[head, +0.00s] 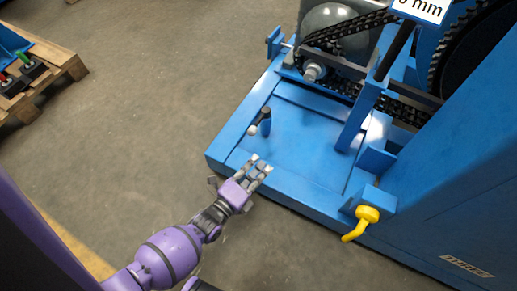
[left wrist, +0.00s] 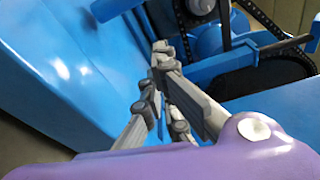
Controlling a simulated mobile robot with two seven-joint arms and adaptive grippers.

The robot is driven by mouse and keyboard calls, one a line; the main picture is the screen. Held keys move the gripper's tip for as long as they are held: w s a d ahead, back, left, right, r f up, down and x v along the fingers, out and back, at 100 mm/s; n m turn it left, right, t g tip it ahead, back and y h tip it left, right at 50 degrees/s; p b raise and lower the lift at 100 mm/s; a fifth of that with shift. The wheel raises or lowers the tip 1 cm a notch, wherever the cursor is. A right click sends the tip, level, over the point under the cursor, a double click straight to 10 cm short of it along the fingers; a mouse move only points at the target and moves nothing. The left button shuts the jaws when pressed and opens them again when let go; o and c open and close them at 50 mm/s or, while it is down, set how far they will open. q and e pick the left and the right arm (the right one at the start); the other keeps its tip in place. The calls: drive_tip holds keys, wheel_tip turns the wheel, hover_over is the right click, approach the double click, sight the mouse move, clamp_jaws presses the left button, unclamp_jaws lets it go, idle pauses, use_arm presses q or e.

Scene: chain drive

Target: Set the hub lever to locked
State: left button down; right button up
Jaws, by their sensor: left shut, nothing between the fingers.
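My left gripper (head: 261,168) is over the front part of the blue machine base, shut and empty. Its fingers also show in the left wrist view (left wrist: 161,52). A small dark lever with a pale knob (head: 253,130) stands on the base just beyond the fingertips, apart from them in the head view. A yellow handle (head: 366,216) sits on a blue block at the front right, its end bent down to the left. No label shows which of these is the hub lever. My right gripper is not in view.
The blue base (head: 300,135) carries a black chain (head: 345,27), a grey motor-like housing (head: 330,16) and upright blue brackets. A tall blue cabinet (head: 450,190) closes off the right. A wooden pallet (head: 60,62) lies far left. The floor between is clear.

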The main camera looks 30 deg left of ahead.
use_arm(q)
drive_tip(key=r+b+x, duration=0.1)
drive_tip(key=b+x, duration=0.2)
drive_tip(key=x, duration=0.6)
drive_tip(key=shift+s+a+f+b, duration=0.15)
drive_tip(key=shift+a+b, duration=0.1)
drive_tip(key=shift+a, duration=0.45)
drive_tip(key=shift+s+a+r+b, duration=0.1)
drive_tip(key=shift+s+a+b, duration=0.15)
drive_tip(key=shift+a, duration=0.45)
drive_tip(key=shift+s+a+f+b, duration=0.1)
drive_tip(key=shift+a+b, duration=0.15)
drive_tip(key=shift+a, duration=0.45)
drive_tip(key=shift+s+a, duration=0.1)
